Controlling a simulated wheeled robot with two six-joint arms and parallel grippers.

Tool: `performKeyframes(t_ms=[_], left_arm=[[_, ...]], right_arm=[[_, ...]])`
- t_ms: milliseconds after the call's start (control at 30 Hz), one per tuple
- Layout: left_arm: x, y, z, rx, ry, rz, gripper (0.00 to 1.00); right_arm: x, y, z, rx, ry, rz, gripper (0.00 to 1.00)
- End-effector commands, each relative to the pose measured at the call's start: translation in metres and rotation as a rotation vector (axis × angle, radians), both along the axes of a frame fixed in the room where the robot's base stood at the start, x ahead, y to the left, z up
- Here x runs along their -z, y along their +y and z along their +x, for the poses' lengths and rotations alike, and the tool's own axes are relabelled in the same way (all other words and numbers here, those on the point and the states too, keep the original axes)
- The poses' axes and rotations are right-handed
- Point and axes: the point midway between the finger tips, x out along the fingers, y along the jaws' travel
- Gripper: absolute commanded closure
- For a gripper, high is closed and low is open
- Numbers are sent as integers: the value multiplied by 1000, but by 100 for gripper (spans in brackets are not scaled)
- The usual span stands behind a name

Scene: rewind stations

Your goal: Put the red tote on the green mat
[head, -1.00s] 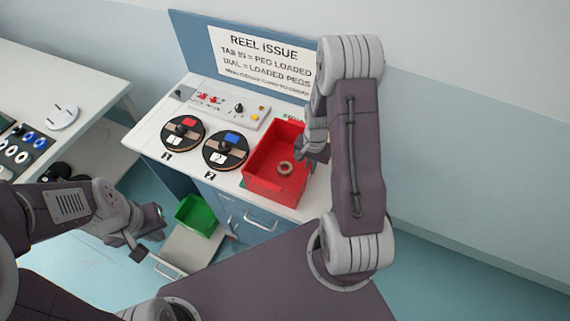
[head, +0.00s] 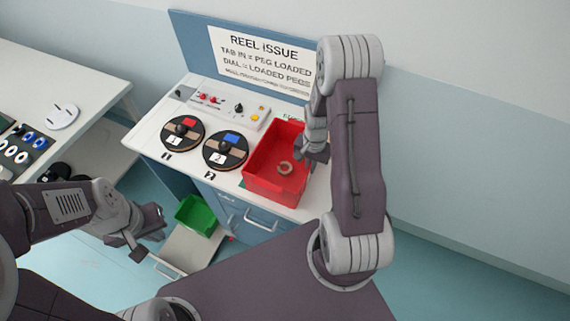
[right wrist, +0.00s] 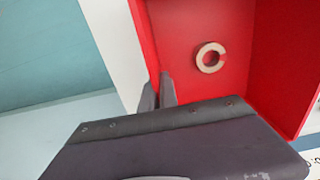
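The red tote (head: 262,167) stands upright at the right end of the white-topped station, with a pale ring (head: 285,168) on its floor. A sliver of green mat (head: 242,184) shows at its lower left edge; the tote hides the rest. My right gripper (head: 316,155) is at the tote's right wall. In the right wrist view its fingers (right wrist: 158,92) are close together, one on each side of the tote's wall (right wrist: 144,40), shut on it. My left gripper (head: 152,232) is open and empty, low at the left, away from the tote.
Two round reel dials (head: 183,133) and (head: 226,150) sit left of the tote, with a switch panel (head: 223,104) behind. A sign (head: 262,60) stands at the back. Another table (head: 75,85) is at left.

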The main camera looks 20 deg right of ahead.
Motion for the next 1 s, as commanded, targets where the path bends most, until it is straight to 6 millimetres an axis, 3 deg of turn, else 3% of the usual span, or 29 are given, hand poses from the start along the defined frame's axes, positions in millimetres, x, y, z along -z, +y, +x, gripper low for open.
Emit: performKeyframes(t_ms=[267,633,1000], left_arm=[[1,0,0,0,0,0,100],[7,0,0,0,0,0,100],[15,0,0,0,0,0,100]], right_arm=[[-3,0,0,0,-1,0,100],[-40,0,2,0,-6,-2,100],[-69,11,-46,1,-5,-1,100]])
